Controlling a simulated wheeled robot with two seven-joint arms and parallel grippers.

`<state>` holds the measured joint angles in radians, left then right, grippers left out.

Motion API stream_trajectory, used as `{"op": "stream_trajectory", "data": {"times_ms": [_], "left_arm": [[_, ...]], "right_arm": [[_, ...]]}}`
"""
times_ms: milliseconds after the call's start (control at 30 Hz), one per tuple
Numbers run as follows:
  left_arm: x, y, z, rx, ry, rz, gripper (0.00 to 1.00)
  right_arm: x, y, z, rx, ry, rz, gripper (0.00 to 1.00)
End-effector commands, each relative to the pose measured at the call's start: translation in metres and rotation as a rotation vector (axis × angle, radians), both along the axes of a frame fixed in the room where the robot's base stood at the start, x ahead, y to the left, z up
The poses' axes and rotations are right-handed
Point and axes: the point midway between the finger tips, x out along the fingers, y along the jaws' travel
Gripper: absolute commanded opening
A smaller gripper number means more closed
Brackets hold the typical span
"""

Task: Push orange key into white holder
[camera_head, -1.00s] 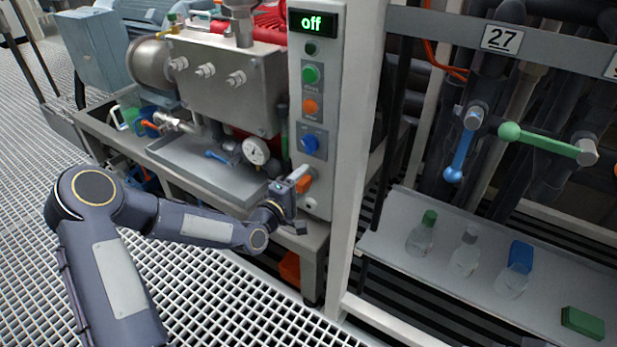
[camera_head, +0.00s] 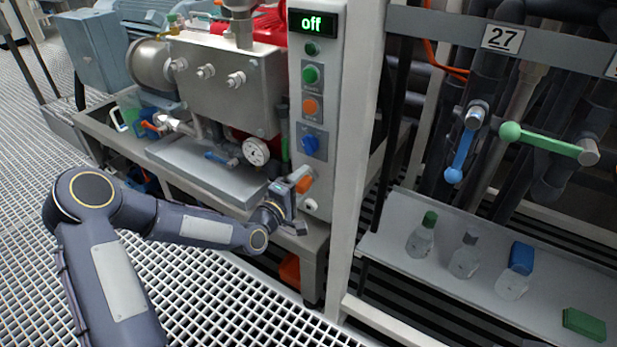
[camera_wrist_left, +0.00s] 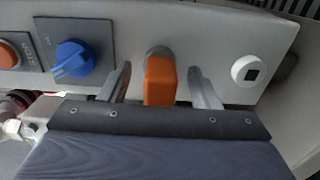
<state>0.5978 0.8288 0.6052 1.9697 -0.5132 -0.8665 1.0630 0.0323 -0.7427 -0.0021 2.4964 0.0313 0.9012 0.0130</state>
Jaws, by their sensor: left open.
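The orange key (camera_wrist_left: 160,80) shows between the fingers of my left gripper (camera_wrist_left: 160,86) in the left wrist view, with clear gaps on both sides. Its far end meets a round grey fitting (camera_wrist_left: 159,51) on the white control panel. In the head view the orange key (camera_head: 304,184) shows at the lower panel, just past my left gripper (camera_head: 297,187), which is open. A white round holder (camera_wrist_left: 250,71) with a dark square opening sits on the panel to the right of the key. It also shows in the head view (camera_head: 311,204), below the key. My right gripper is not in view.
A white post (camera_head: 357,170) stands right of the panel. A shelf (camera_head: 400,255) with several bottles is farther right.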

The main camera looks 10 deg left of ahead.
Motion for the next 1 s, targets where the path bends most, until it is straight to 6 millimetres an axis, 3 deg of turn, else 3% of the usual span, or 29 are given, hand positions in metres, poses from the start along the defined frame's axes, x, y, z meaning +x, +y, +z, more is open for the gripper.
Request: {"op": "stream_trajectory", "data": {"times_ms": [700,1000], "left_arm": [[0.0000,-0.0001,0.0004,0.000,-0.001,0.000,0.55],[0.0000,-0.0001,0.0004,0.000,-0.001,0.000,0.16]], "right_arm": [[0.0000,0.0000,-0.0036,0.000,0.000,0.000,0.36],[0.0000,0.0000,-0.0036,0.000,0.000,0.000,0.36]]}}
